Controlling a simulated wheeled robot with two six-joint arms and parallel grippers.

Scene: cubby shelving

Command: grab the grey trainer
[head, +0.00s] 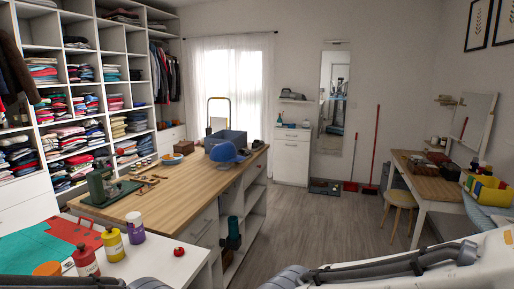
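I cannot single out a grey trainer with certainty. A small greyish item (291,94) lies on the little wall shelf left of the mirror; it is too small to identify. Dark, shoe-like shapes (324,186) sit on a low tray on the floor below the mirror, also too small to tell apart. Dark teal footwear (233,228) stands in an open cubby on the side of the wooden-topped island. Parts of my arms cross the bottom edge, but neither gripper shows.
The wooden-topped island (150,208) holds a blue cap (228,153), a blue-grey box and a green machine. Paint bottles (111,243) stand on the white table in front. A stool (400,200) and desk stand right. The floor (315,225) between is clear.

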